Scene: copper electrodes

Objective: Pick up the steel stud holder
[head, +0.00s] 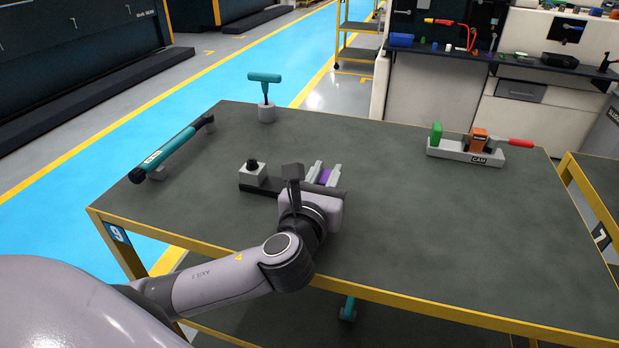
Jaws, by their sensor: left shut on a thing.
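My left gripper (293,182) reaches in over the front middle of the table and is shut at a dark fixture bar (262,189). The gripper body and wrist hide most of what is between the fingers. I take the held thing to be the steel stud holder, but its outline cannot be made out. At the bar's left end is a light block (252,174) with a black knob on top. Just right of the gripper are pale steel pieces (331,176) with a purple part between them. My right gripper is not in view.
The grey table (420,235) has yellow edges. A teal torque tool (165,152) lies on supports at the left; a teal T-handle (264,78) stands in a holder at the back. A tray (460,155) with green, orange and red items sits at the back right. The table's right front is clear.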

